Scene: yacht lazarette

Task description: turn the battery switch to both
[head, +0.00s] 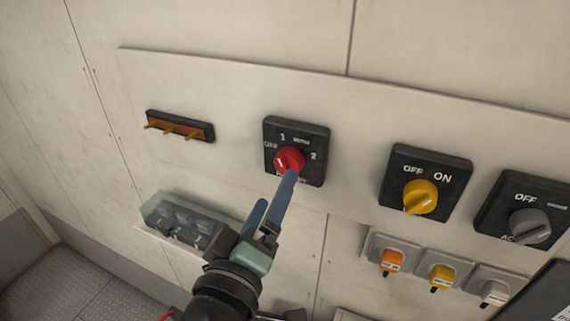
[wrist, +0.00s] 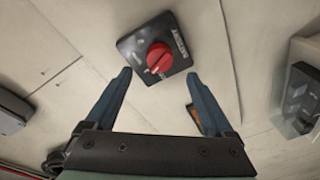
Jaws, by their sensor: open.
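The battery switch is a black square plate (head: 312,173) with a red round knob (head: 289,160) on the wall panel. Its labels include "1" at the top, "2" at the right and what looks like "OFF" at the left; the top right label is too small to read surely. A white mark on the knob points up and left. My gripper (head: 270,190) is open and empty, with blue fingers. In the head view one finger overlaps the knob's lower edge. In the wrist view the knob (wrist: 159,57) lies ahead, between and beyond the fingertips (wrist: 160,75); contact cannot be told.
A yellow-knob switch (head: 420,196) and a grey-knob switch (head: 530,226) are to the right. Below them sit several small coloured toggles (head: 441,278). A terminal bar with brass studs (head: 180,126) is at left, above a clear-covered box (head: 185,222). The panel around the red knob is clear.

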